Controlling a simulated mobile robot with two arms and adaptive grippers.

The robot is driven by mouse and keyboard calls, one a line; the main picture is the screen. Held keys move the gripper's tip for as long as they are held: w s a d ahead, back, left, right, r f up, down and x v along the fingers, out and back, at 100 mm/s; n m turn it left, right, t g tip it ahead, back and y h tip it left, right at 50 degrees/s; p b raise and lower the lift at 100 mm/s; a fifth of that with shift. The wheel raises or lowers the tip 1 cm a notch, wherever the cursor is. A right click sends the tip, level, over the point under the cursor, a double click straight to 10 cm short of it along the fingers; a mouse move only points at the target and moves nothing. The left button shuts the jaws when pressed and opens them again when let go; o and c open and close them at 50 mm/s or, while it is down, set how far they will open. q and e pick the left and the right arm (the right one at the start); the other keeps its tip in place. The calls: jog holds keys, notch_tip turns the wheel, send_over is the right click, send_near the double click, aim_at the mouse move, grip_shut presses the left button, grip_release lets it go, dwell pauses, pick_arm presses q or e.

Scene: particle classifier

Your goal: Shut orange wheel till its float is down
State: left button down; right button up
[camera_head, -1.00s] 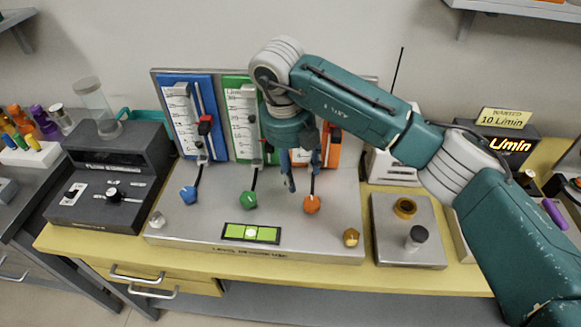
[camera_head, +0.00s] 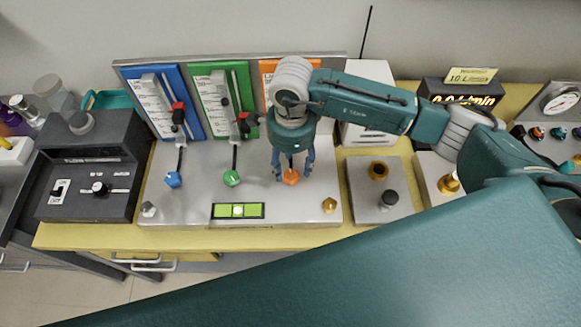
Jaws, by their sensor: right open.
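The orange wheel (camera_head: 291,177) sits on the sloped metal base, below the orange panel (camera_head: 278,67). My right gripper (camera_head: 293,172) points down over it, with its open fingers on either side of the wheel. I cannot tell whether they touch it. My right arm covers most of the orange panel and its tube, so the orange float is hidden. The blue wheel (camera_head: 172,179) and green wheel (camera_head: 232,178) stand to the left, below the blue panel (camera_head: 194,100) and green panel (camera_head: 210,85). My left gripper is not in view.
A green level (camera_head: 238,210) lies at the base's front. A brass knob (camera_head: 329,205) is at its front right. A plate (camera_head: 366,206) with two knobs stands to the right, and a dark box (camera_head: 65,206) to the left. A large teal arm link of mine crosses the bottom right.

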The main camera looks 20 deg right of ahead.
aim_at(291, 174)
jog(key=shift+f+p, duration=0.45)
jog(key=shift+f, duration=1.8)
jog(key=shift+w, duration=0.1)
jog(key=shift+c, duration=0.5)
